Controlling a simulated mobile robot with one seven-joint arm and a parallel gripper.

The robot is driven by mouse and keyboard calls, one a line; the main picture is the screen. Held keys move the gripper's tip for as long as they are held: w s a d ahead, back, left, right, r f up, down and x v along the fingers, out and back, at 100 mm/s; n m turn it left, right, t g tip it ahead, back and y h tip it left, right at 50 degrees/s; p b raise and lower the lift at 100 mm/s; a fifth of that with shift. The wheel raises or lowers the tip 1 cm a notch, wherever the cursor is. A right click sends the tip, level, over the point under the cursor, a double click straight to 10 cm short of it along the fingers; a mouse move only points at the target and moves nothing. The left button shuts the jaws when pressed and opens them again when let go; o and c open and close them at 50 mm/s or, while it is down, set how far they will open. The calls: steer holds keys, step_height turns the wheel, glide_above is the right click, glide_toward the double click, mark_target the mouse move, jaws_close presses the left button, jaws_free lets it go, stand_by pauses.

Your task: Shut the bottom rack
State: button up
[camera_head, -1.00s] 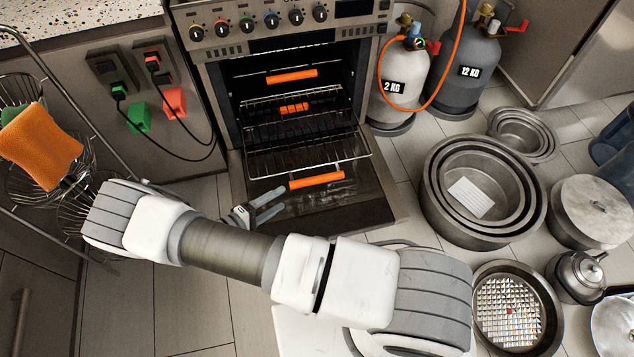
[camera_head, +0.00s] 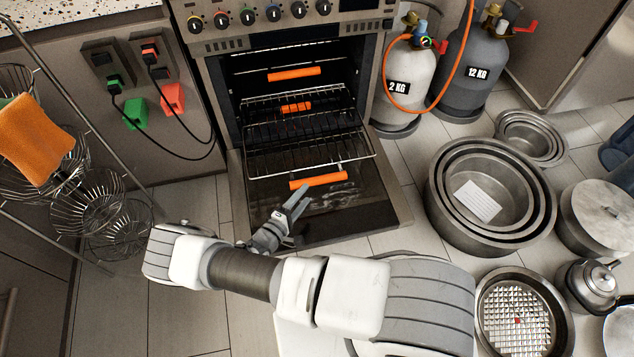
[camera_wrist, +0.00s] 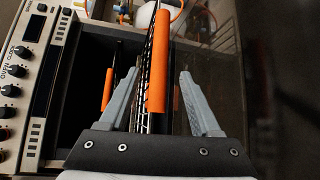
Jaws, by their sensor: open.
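The oven (camera_head: 290,50) stands with its door (camera_head: 370,205) folded down and open. The bottom rack (camera_head: 330,152) is a wire rack sticking out of the oven over the door, with an orange handle (camera_head: 318,180) along its front. In the wrist view, that handle (camera_wrist: 158,65) appears upright between my fingers in the picture, with no visible grip on it. My gripper (camera_head: 298,200) is open and empty, just in front of and below the handle, over the door, with its fingers pointing toward the oven.
Two more orange handles, upper (camera_head: 293,74) and middle (camera_head: 296,106), sit inside the oven. Wire baskets (camera_head: 90,200) stand left; gas cylinders (camera_head: 405,85) stand right of the oven. Nested pans (camera_head: 437,200) crowd the floor at right. Floor left of the door is clear.

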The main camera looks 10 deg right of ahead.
mark_target(313, 184)
steer(key=b+x, duration=0.1)
steer(key=x, duration=0.7)
steer(key=shift+d+b, duration=0.1)
steer(key=shift+b, duration=0.3)
jaws_close()
stand_by(0.9)
